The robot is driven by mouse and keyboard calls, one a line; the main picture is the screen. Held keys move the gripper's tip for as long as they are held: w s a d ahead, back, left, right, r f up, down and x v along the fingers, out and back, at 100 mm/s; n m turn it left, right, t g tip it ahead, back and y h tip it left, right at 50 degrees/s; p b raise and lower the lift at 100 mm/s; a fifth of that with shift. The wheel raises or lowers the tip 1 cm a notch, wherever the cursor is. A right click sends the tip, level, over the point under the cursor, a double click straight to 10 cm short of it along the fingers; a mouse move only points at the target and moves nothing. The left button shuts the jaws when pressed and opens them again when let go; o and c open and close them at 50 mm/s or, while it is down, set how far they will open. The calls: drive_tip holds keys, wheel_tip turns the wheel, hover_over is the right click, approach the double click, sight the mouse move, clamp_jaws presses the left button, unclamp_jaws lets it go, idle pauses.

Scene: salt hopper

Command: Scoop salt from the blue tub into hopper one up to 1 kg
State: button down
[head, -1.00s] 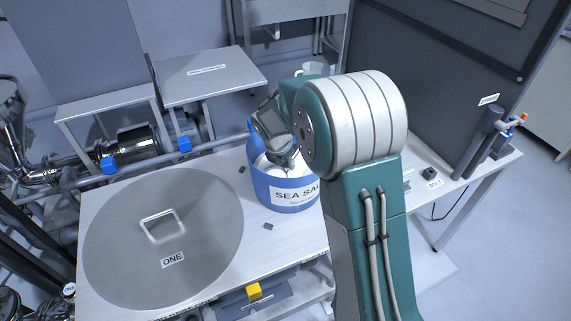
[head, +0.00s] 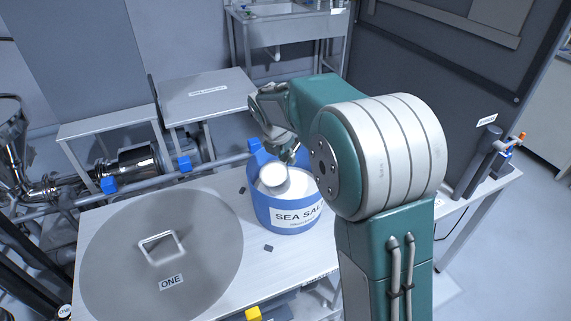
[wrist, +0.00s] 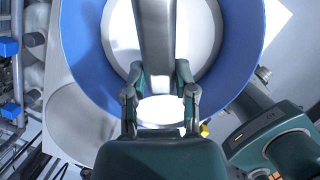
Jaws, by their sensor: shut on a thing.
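My gripper (head: 289,150) is shut on the handle of a metal scoop and hangs over the blue tub (head: 262,210) labelled SEA SALT. The scoop's round bowl (head: 272,178) looks full of white salt and is at the tub's mouth. I cannot tell if its underside touches the salt. In the wrist view, the grey scoop handle (wrist: 155,40) runs up from between my fingers (wrist: 160,88), with the blue tub wall (wrist: 80,45) around it. Hopper one is under a large round grey lid (head: 125,225) marked ONE, with a square handle; its inside is hidden.
A raised metal shelf (head: 205,98) stands behind the tub, with pipes and blue-handled valves (head: 109,184) at the left. A sink (head: 290,25) is at the back. A dark panel (head: 440,60) is at the right. My own arm hides the table's right part.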

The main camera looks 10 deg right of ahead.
wheel_tip(320, 180, up, 9)
drive_tip(key=shift+f, duration=0.2)
drive_tip(key=shift+r, duration=0.3)
idle(0.4)
